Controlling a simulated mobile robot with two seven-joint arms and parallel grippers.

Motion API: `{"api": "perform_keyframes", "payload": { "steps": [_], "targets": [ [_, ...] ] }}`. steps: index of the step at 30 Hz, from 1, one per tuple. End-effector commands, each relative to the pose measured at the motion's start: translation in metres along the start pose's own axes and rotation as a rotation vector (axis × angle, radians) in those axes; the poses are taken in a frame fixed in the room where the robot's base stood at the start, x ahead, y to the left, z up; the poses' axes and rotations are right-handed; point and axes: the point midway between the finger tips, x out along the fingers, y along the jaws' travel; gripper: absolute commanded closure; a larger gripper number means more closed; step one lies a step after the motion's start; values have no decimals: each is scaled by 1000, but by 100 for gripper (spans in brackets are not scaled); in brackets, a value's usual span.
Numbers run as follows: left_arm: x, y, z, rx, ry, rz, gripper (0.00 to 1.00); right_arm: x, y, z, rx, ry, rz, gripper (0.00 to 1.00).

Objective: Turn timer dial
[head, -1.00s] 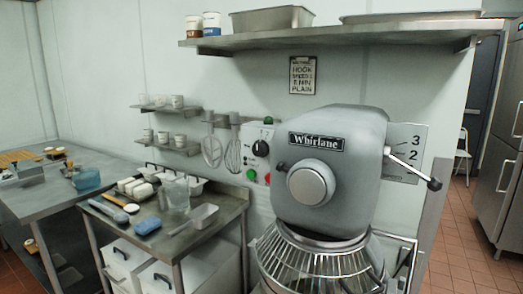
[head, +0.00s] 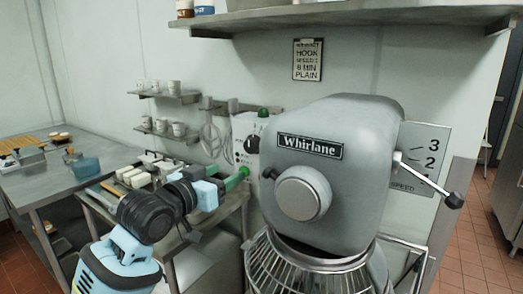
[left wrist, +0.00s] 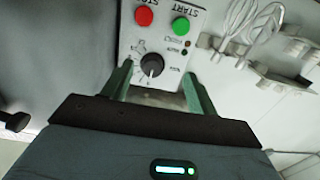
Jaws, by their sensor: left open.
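The timer dial is a black round knob (head: 252,143) on the white control panel (head: 243,126) to the left of the mixer. In the left wrist view the panel appears upside down, with the dial (left wrist: 152,65) between the tips of my two green fingers. My left gripper (head: 238,180) is open in front of the panel, and it also shows in the left wrist view (left wrist: 156,72). In the head view its tips look lower than the dial. I see no contact with the dial; the exact gap cannot be told. My right gripper is out of view.
The large grey mixer (head: 335,145) stands close to the right of the panel. A red button (left wrist: 144,16) and a green button (left wrist: 180,25) sit near the dial. Whisks (head: 212,140) hang to the left. A shelf (head: 340,17) runs above.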

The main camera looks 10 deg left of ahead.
Motion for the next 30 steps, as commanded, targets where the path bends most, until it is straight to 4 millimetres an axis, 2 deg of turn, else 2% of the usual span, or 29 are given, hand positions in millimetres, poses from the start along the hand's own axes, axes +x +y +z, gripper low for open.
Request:
{"api": "perform_keyframes", "payload": {
  "steps": [1, 4, 13, 17, 24, 30],
  "targets": [
    [-2, 0, -16, 9, 16, 3, 41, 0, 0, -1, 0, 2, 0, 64],
    [-3, 1, -32, 15, 30, 8, 41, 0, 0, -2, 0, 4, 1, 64],
    [0, 1, -35, 14, 32, 10, 41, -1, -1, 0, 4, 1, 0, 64],
    [14, 1, -36, 12, 31, 10, 41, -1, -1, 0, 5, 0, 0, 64],
    [48, 2, -37, 13, 32, 9, 41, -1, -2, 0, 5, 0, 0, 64],
    [67, 1, -38, 14, 33, 9, 41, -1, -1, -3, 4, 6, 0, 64]
  ]
}}
